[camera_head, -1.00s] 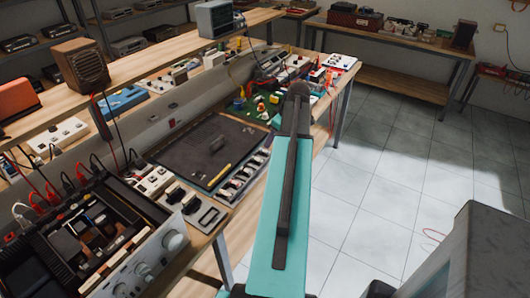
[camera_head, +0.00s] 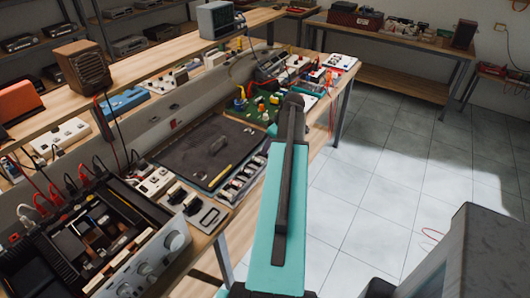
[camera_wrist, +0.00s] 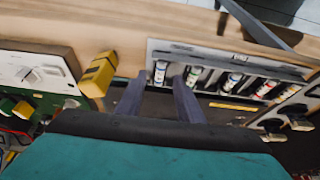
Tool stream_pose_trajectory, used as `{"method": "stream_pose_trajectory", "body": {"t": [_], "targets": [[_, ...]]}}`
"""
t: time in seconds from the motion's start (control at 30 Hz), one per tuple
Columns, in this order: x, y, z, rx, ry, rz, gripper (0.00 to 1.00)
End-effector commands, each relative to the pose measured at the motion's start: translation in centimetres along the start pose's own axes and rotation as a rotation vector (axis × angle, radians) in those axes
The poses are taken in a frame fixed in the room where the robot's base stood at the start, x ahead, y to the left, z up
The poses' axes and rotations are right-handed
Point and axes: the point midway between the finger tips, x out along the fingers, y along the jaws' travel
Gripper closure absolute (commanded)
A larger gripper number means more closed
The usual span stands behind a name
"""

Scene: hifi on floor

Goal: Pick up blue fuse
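In the wrist view a grey fuse rack (camera_wrist: 215,58) holds several white cylindrical fuses with small coloured bands. One fuse (camera_wrist: 160,72) shows between the tips of my gripper (camera_wrist: 160,80). Another fuse (camera_wrist: 193,76) is just right of the right fingertip, and a further banded fuse (camera_wrist: 233,80) lies farther right. The bands are too small and blurred to tell surely which fuse is blue. My gripper is open, its two dark fingers apart with nothing gripped. In the head view my teal arm (camera_head: 265,225) hides the gripper and part of the bench.
A yellow block (camera_wrist: 98,74) stands left of the fingers, beside a white switch panel (camera_wrist: 38,72). A dark mat (camera_head: 205,145) lies on the bench, with an opened amplifier (camera_head: 90,235) at the near left.

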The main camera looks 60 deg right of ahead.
Motion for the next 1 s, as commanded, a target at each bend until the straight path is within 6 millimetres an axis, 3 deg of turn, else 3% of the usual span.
{"method": "stream_pose_trajectory", "body": {"t": [0.23, 0.8, 0.87, 1.0], "targets": [[1.5, 0.0, 0.0, 0.001, 0.0, 0.0, 0.66], [1.6, 0.1, 0.1, 0.002, 0.0, 0.001, 0.66], [1.6, 0.1, 0.1, 0.002, 0.0, 0.001, 0.73], [1.6, 0.1, 0.1, 0.002, 0.0, 0.001, 0.96]]}}
